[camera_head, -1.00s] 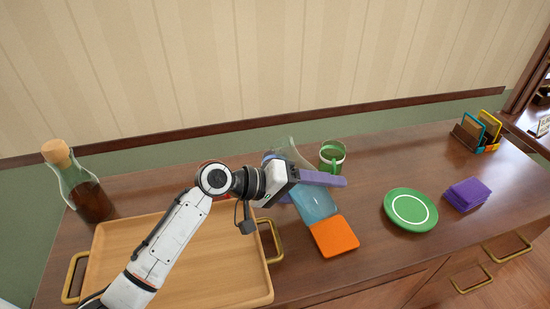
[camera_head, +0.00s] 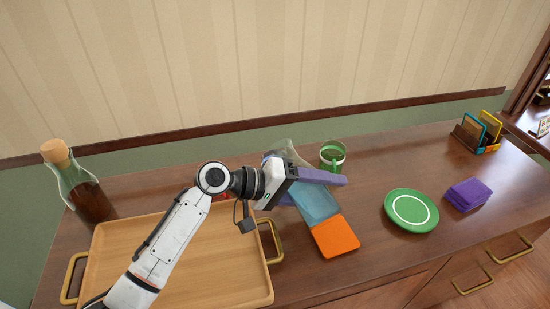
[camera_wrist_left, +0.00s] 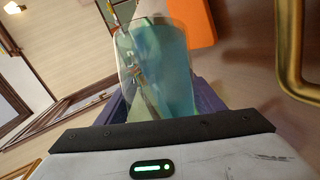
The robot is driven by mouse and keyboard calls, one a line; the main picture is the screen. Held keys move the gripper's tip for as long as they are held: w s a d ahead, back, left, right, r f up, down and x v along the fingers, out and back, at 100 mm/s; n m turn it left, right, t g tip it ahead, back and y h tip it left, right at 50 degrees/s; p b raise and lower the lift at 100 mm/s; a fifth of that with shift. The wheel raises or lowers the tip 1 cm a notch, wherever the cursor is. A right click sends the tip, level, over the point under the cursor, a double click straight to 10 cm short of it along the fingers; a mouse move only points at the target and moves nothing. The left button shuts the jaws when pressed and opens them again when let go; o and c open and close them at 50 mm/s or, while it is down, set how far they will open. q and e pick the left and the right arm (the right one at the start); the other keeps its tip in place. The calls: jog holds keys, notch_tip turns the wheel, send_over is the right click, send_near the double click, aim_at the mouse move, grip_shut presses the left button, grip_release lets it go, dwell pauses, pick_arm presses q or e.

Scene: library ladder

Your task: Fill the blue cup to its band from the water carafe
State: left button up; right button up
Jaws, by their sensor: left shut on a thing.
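My left gripper (camera_head: 308,169), with purple fingers, is shut on a clear glass vessel, which looks like the water carafe (camera_head: 284,150). In the left wrist view the carafe (camera_wrist_left: 160,65) stands between the purple fingers with blue-green tint inside. I cannot make out a separate blue cup or its band; it may be hidden behind the carafe or gripper. My right gripper is not in view.
A wooden tray (camera_head: 130,236) with brass handles lies left, under my arm. A corked bottle (camera_head: 86,197) stands behind it.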

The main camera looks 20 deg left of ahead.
pick_arm(q)
jog(key=shift+w+a+r+n+h, duration=0.3)
jog(key=shift+w+r+n+h, duration=0.1)
jog(key=shift+n, duration=0.2)
dwell(1.6)
jog(key=shift+r+p, duration=0.45)
jog(key=shift+p, duration=0.05)
dwell(1.6)
